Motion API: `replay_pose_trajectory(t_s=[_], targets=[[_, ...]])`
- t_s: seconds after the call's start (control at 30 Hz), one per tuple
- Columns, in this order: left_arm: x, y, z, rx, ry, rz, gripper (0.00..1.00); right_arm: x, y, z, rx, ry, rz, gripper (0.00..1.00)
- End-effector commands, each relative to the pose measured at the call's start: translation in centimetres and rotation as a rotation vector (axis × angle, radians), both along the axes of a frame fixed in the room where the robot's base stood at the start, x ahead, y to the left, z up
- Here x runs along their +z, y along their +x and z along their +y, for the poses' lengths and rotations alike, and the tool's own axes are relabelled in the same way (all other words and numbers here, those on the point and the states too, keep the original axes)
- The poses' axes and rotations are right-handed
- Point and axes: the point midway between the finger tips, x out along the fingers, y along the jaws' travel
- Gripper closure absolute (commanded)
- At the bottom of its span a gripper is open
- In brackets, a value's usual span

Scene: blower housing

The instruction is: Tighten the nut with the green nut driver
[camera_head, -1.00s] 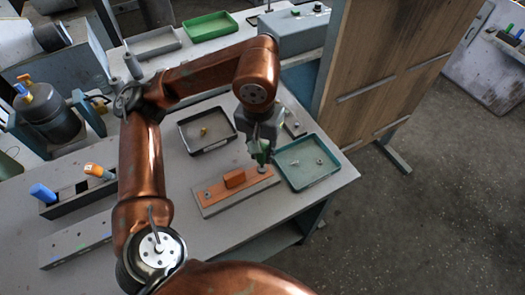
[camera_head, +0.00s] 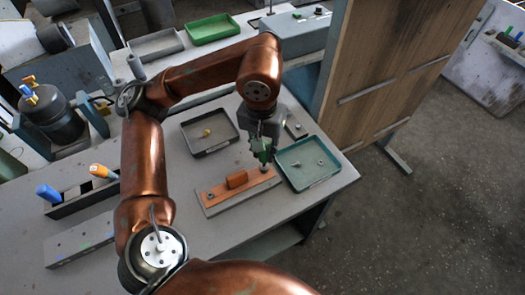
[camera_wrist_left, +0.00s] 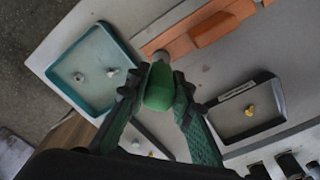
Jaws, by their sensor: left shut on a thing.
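The green nut driver (camera_wrist_left: 160,88) is held upright by its handle between the fingers of my left gripper (camera_head: 263,151). Its metal shaft (camera_wrist_left: 160,57) points down at the right end of the orange plate (camera_head: 218,191) in the head view. The nut at that end is hidden by the driver, and I cannot tell whether the socket sits fully on it. The orange plate lies on a grey base and carries a raised orange block (camera_head: 237,180). A small fastener (camera_head: 210,196) shows at its left end. My right gripper is not in view.
A teal tray (camera_head: 300,187) with small metal parts stands close right of the gripper. A black tray (camera_head: 190,122) with a yellow part stands behind left. A dark holder with blue (camera_head: 48,193) and orange (camera_head: 102,172) handles is at left. A wooden panel (camera_head: 385,80) rises at right.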

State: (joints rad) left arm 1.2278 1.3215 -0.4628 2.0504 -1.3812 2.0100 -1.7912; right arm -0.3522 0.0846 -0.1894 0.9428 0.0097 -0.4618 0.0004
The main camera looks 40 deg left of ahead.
Motion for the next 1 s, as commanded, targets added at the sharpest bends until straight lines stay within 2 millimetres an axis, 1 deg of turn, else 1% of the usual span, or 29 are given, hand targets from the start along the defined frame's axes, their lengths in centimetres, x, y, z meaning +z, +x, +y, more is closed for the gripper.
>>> replay_pose_trajectory(t_s=[0.03,0.3,0.57,0.67,1.0], targets=[[0.4,0.0,0.0,0.000,-0.001,-0.001,1.00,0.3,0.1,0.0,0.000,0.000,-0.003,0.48],[1.4,0.0,0.0,0.000,-0.001,-0.001,1.00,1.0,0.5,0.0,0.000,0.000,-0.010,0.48],[2.0,0.0,0.0,0.000,0.000,0.000,1.00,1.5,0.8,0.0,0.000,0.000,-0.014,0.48],[2.8,0.0,0.0,0.000,0.000,-0.002,1.00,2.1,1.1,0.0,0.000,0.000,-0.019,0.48],[6.7,-0.1,0.0,0.000,0.000,-0.003,1.00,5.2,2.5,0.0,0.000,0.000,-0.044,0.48]])
